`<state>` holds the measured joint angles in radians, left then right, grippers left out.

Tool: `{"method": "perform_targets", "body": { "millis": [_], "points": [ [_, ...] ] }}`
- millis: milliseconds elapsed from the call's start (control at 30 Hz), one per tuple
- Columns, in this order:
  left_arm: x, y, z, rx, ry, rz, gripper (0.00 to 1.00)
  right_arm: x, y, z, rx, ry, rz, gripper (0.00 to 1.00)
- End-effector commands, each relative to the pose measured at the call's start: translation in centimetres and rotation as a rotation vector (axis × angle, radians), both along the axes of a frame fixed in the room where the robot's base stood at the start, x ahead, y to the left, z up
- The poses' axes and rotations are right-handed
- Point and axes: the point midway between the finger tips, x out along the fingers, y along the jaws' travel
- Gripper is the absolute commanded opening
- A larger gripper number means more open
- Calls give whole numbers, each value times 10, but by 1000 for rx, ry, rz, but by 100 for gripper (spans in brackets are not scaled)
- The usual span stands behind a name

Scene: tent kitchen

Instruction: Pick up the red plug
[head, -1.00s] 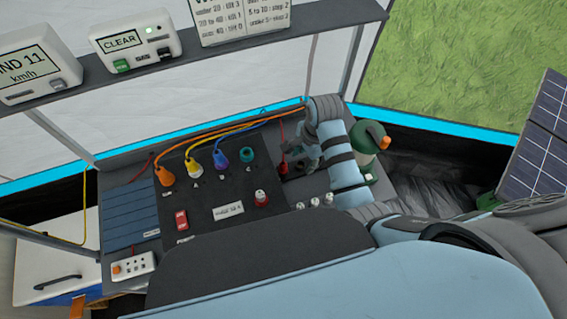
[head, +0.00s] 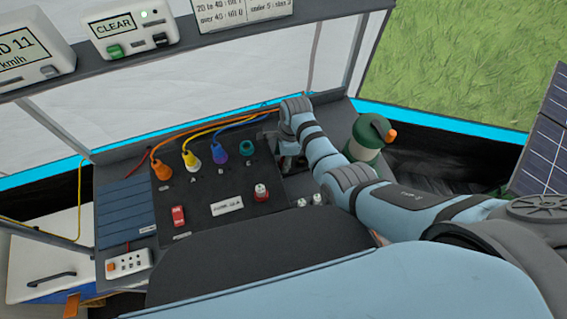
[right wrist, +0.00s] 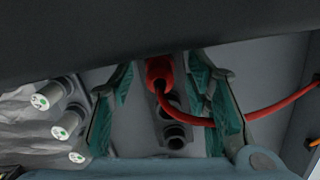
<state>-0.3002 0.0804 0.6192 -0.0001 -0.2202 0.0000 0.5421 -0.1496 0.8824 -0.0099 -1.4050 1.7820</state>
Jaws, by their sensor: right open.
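The red plug (right wrist: 158,75) shows in the right wrist view at the upper middle, with a red cable (right wrist: 278,107) curving below it and off to the right. It sits at the upper end of a grey strip with dark round sockets (right wrist: 175,135). My right gripper (right wrist: 167,105) is open, its green-padded fingers on either side of the plug. The cable crosses the right-hand finger's area. No grip on the plug shows. In the head view my right gripper (head: 289,158) is beside the black panel and hides the plug. My left gripper is not in view.
The black panel (head: 215,190) holds orange (head: 161,170), yellow (head: 191,160) and blue (head: 220,154) plugs. A green canister (head: 367,135) stands right of my right arm. White cylinders (right wrist: 65,125) stand at left in the wrist view.

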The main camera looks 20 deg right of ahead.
Motion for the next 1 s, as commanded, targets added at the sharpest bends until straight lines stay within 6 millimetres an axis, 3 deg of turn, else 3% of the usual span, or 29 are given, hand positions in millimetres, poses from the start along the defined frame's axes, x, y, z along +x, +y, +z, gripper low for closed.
{"method": "perform_targets", "body": {
  "millis": [133, 400, 733, 1000],
  "points": [
    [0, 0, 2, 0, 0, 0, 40, 0, 0, 3, 0, -1, 0, 42],
    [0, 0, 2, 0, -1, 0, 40, 0, 0, 3, 0, -1, 0, 0],
    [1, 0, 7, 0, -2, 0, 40, 1, 0, 12, 0, -2, 0, 0],
    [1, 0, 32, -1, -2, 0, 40, 1, 0, 80, 0, -5, 0, 0]
  ]
}}
